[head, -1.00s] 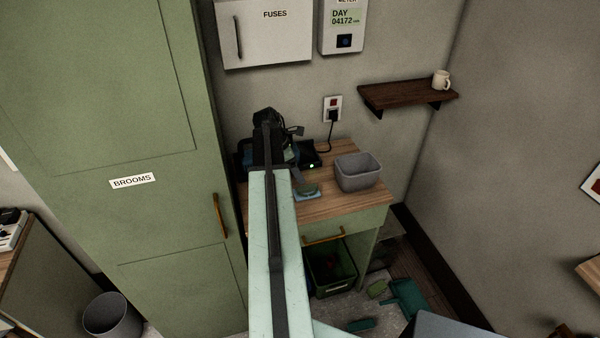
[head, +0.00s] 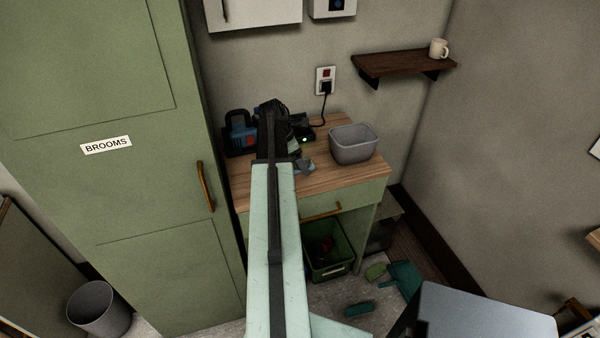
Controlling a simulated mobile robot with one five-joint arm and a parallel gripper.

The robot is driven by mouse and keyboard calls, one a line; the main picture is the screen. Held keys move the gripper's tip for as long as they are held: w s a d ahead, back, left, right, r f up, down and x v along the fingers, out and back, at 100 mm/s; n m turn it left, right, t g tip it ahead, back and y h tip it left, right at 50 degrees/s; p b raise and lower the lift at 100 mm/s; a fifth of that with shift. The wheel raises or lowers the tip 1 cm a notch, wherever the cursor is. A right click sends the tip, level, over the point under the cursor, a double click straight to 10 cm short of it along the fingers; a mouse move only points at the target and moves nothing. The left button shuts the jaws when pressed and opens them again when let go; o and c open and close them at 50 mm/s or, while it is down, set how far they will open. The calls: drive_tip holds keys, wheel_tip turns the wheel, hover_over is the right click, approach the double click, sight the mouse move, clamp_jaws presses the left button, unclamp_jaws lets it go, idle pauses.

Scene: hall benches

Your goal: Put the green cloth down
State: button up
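The worktop (head: 345,178) is a small wooden bench top over a green drawer. My gripper (head: 298,160) is over its left part, mostly hidden behind my own dark wrist and pale arm. A small grey-blue and greenish piece (head: 306,168) shows just right of the gripper's end. I cannot tell whether it is the green cloth, or whether it is held or lying on the bench. The fingers are not clear enough to show if they are open or shut.
A grey tub (head: 353,145) stands on the bench's right. A blue and black box (head: 240,133) and a charger with a green light (head: 304,138) are at the back. Below are a green crate (head: 330,268), a teal dustpan (head: 403,281) and a brush (head: 358,308). A broom cupboard (head: 140,190) stands left.

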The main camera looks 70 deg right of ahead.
drive_tip(key=shift+s+d+f, duration=0.1)
drive_tip(key=shift+f, duration=0.15)
drive_tip(key=c, duration=1.6)
drive_tip(key=shift+o, duration=0.2)
drive_tip(key=shift+r, duration=0.1)
